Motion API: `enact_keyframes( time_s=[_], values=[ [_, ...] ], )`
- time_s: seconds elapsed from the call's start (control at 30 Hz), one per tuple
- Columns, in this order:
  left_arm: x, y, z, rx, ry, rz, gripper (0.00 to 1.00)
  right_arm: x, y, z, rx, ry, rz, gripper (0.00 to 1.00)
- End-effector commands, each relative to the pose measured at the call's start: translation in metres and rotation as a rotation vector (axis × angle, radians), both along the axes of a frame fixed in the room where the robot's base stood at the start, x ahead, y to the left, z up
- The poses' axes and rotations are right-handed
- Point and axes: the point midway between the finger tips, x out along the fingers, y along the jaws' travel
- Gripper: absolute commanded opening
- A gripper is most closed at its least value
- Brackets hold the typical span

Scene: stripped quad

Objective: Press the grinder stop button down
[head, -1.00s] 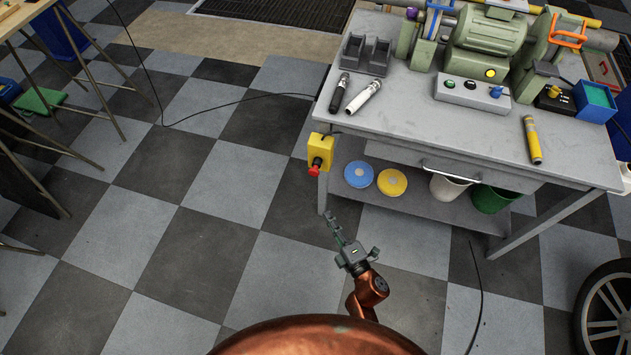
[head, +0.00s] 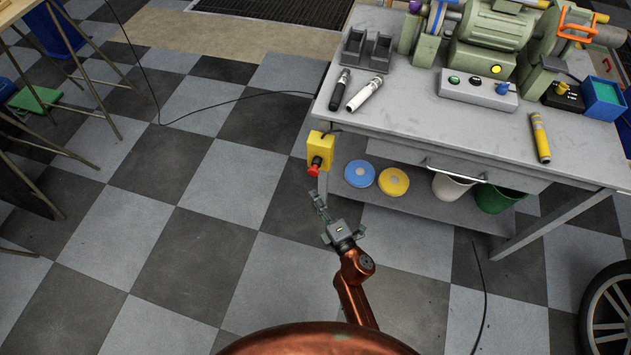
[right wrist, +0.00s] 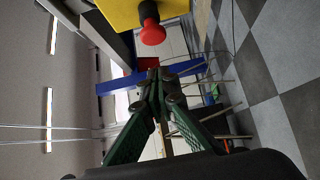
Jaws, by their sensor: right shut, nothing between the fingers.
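The stop button is a red mushroom head (head: 314,168) on a yellow box (head: 320,148), fixed at the front left corner of the grey workbench. In the right wrist view the red button (right wrist: 152,32) hangs under the yellow box (right wrist: 120,10) at the top middle. My right gripper (head: 314,196) is shut and empty, a little below the button in the head view and apart from it. In the right wrist view its closed fingertips (right wrist: 158,76) sit below the button in the picture. My left gripper is not in view.
The green bench grinder (head: 492,35) and a grey control box (head: 478,92) stand on the workbench (head: 440,140). Blue and yellow discs and two bins sit on its lower shelf.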

Motion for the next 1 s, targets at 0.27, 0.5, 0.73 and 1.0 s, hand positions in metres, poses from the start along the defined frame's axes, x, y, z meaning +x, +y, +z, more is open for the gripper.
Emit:
enact_keyframes(
  time_s=[0.27,0.5,0.73,1.0],
  values=[
    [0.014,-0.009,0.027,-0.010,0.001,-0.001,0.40,0.043,0.002,-0.002,-0.001,0.000,0.001,0.00],
    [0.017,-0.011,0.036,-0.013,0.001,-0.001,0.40,0.056,-0.003,0.000,0.001,0.000,0.000,0.00],
    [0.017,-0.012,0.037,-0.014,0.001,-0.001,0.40,0.057,-0.003,0.000,0.001,0.000,0.000,0.00],
    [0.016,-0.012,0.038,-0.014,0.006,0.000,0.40,0.073,-0.008,0.000,-0.002,-0.001,0.001,0.00]
  ],
)
